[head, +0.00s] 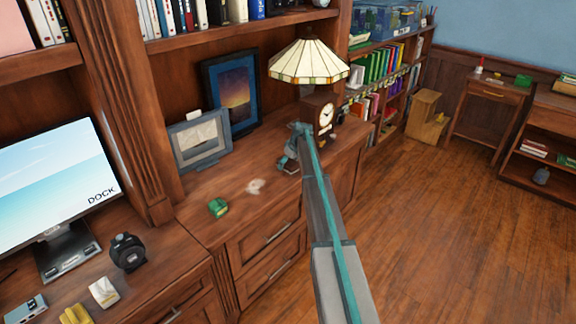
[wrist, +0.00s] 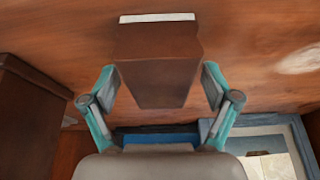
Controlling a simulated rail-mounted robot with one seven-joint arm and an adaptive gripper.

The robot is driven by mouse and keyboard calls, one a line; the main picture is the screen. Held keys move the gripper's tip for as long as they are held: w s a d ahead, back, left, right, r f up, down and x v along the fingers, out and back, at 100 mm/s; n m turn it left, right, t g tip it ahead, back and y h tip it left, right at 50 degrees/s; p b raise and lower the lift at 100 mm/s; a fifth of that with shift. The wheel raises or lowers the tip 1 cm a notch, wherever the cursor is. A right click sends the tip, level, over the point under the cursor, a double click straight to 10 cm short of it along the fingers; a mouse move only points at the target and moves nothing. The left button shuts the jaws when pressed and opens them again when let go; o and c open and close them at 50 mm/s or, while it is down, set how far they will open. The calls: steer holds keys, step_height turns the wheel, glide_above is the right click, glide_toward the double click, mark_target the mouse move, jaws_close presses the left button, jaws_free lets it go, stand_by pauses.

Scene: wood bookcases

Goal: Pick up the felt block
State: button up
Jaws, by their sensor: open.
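A brown block with a pale strip along its far end, which looks like the felt block (wrist: 155,70), sits between the fingers of my gripper (wrist: 160,82) in the wrist view. The fingers are open, one on each side of it, with a visible gap at least at the left finger. I cannot tell if the right finger touches it. In the head view my gripper (head: 291,160) is low over the wooden cabinet top (head: 236,180), just left of the clock (head: 319,115).
A lamp (head: 308,62) stands behind the clock. A grey frame (head: 200,142) and a blue frame (head: 232,92) lean at the back. A green item (head: 217,207) and a pale patch (head: 255,186) lie left on the cabinet top. A dark brown box side (wrist: 28,115) is close at left.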

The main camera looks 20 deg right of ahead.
steer(key=shift+f, duration=0.25)
stand_by(0.4)
steer(key=c, duration=1.3)
